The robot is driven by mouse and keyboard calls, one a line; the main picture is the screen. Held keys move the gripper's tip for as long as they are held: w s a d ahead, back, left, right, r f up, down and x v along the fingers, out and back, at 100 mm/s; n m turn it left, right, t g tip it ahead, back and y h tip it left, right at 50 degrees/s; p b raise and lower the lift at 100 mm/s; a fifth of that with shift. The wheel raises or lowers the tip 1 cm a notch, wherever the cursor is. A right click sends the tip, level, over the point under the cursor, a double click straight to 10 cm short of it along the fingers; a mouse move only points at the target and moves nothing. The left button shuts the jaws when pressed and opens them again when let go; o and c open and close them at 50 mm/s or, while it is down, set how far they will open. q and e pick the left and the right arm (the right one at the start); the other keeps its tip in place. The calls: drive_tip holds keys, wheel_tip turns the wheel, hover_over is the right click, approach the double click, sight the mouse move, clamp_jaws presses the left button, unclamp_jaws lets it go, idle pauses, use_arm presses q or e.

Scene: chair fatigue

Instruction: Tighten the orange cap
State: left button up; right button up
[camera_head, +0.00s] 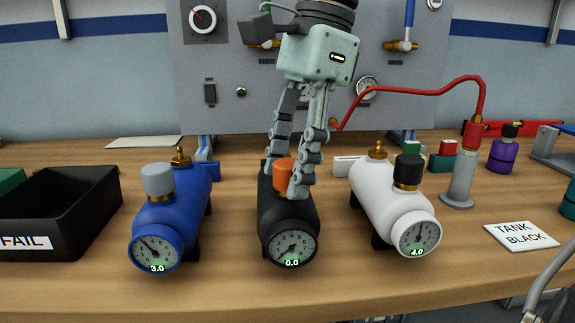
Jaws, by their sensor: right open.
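The orange cap (283,172) sits on top of the black tank (284,215), whose gauge (292,247) reads 0.0. My right gripper (289,183) reaches down from above with its fingers around the cap. It is open; one finger is behind and left of the cap, the other at its right. I cannot tell whether either finger touches the cap. My left gripper is not in view.
A blue tank (178,208) reading 3.0 stands left, and a white tank (389,200) reading 4.0 stands right. A black FAIL bin (97,227) is far left. A red hose (420,93) joins a grey post (462,178).

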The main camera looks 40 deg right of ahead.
drive_tip(key=shift+r+n+p, duration=0.15)
drive_tip(key=shift+n+p, duration=0.25)
drive_tip(key=shift+p, duration=0.2)
drive_tip(key=shift+n+g+p, duration=0.3)
drive_tip(key=shift+n+p, duration=0.2)
drive_tip(key=shift+n, duration=0.3)
drive_tip(key=shift+f+n, duration=0.2)
drive_tip(key=shift+n, duration=0.6)
drive_tip(key=shift+c, duration=0.4)
drive_tip(key=c, duration=0.9)
drive_tip(key=shift+f+m+b, duration=0.15)
drive_tip(key=shift+m+b, duration=0.65)
drive_tip(key=shift+m, duration=0.3)
drive_tip(key=shift+m+b, duration=0.3)
drive_tip(key=shift+m, duration=0.7)
